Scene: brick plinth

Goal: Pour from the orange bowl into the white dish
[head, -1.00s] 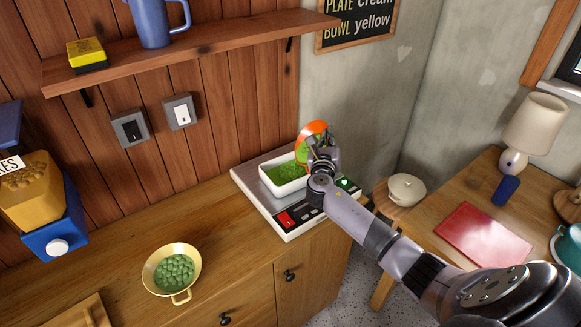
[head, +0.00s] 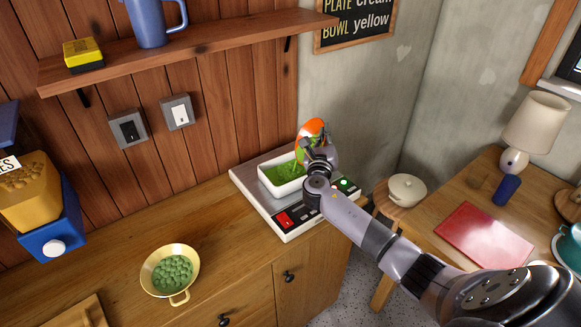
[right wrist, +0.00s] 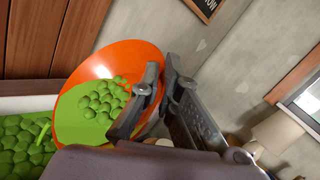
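The orange bowl (head: 313,127) is held steeply tilted over the right end of the white dish (head: 285,188). My right gripper (head: 322,148) is shut on its rim; the right wrist view shows both fingers (right wrist: 158,92) pinching the rim of the orange bowl (right wrist: 115,60). Green lumps (right wrist: 100,100) and a light green area show inside the bowl. The white dish holds green lumps, seen also at the left of the right wrist view (right wrist: 25,104). The lower part of the bowl is partly hidden by my gripper in the head view. My left gripper is not in view.
The dish stands on a scale-like device (head: 258,205) with red and green buttons. A yellow pan (head: 183,250) of green lumps is at front left. A shelf (head: 200,45) hangs above; bare counter lies between pan and device.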

